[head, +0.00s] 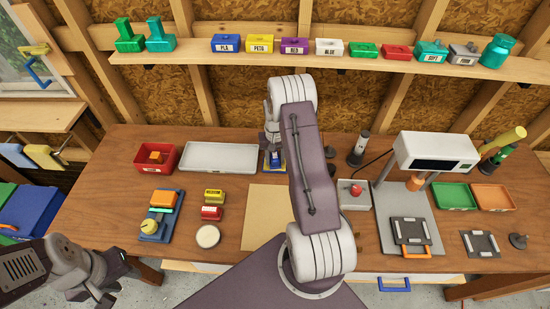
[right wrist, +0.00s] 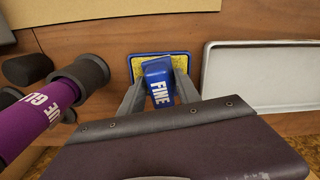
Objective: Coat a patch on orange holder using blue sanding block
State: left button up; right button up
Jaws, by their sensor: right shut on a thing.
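The blue sanding block (right wrist: 158,80), marked FINE, sits on a yellow pad with a blue rim (right wrist: 185,62). My right gripper (right wrist: 160,90) is shut on it, one finger on each side. In the head view the block (head: 276,158) shows at the back of the bench, partly behind my right arm. An orange piece (head: 163,199), which looks like the orange holder, rests on a blue fixture (head: 168,222) with a yellow knob at the left. My left gripper (head: 100,293) hangs low at the left, off the bench; its finger gap is unclear.
A white tray (head: 220,157) and a red bin (head: 139,155) stand left of the block. A purple glue bottle (right wrist: 45,108) stands close beside my right gripper. A tan mat (head: 262,222) lies bare mid-bench. A white-headed machine (head: 435,152) stands at right.

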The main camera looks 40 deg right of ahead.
aim_at(275, 156)
jog(key=shift+s, duration=0.1)
notch_tip(275, 156, up, 7)
jog(key=p, duration=0.5)
dwell(0.3)
dwell(0.5)
jog(key=shift+f, duration=0.15)
jog(key=w+a+n+b, duration=0.3)
jog(key=a+b, duration=0.4)
jog(key=a, duration=0.4)
jog(key=s+a+n+b, duration=0.2)
jog(key=s+a+b, duration=0.1)
jog(key=s+a, duration=0.5)
jog(key=s, duration=0.2)
jog(key=shift+s+f+n, duration=0.35)
jog(key=shift+f+n, duration=0.05)
